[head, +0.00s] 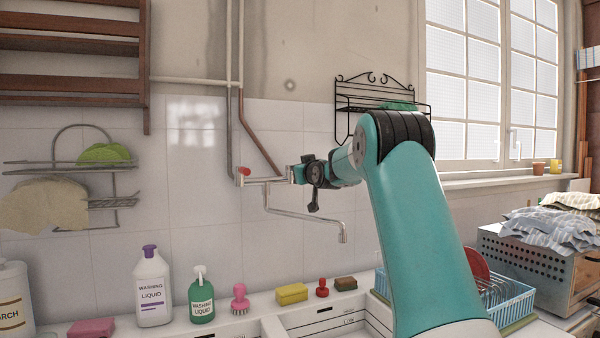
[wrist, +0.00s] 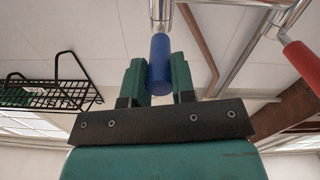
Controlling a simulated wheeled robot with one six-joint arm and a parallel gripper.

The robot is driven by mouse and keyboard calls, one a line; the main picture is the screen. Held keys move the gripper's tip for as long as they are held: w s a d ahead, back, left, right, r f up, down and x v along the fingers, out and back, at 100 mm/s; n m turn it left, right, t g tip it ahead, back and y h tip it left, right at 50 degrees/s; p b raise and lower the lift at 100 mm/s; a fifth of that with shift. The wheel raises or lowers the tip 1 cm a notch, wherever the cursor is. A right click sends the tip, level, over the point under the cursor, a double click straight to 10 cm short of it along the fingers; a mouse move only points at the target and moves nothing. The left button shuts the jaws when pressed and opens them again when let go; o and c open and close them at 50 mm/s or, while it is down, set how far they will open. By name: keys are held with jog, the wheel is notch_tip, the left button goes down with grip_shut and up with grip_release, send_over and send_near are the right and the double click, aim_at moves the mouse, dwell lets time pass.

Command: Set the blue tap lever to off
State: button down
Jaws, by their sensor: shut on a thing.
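The wall tap (head: 310,217) is a chrome mixer with a long spout over the sink in the head view. Its blue lever (wrist: 160,62) shows in the wrist view, pointing from its metal stem towards my gripper's palm. My gripper (wrist: 158,76) is shut on the blue lever, with one green finger on each side. In the head view my gripper (head: 297,174) is at the right end of the tap and hides the blue lever. The red lever (head: 244,171) is at the tap's left end; it also shows in the wrist view (wrist: 303,62).
Pipes (head: 236,120) run down the wall above the tap. A black wire shelf (head: 382,104) hangs behind my arm. A washing liquid bottle (head: 152,289), a green bottle (head: 201,300) and a yellow sponge (head: 292,294) stand along the sink's back edge, below the tap.

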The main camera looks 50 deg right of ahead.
jog(key=c, duration=0.9)
grip_release()
jog(key=shift+c, duration=0.2)
jog(key=shift+s+a, duration=0.15)
jog(key=shift+s, duration=0.1)
jog(key=b+v, duration=0.6)
jog(key=v, duration=1.1)
jog(key=shift+b, duration=0.4)
jog(key=shift+w, duration=0.1)
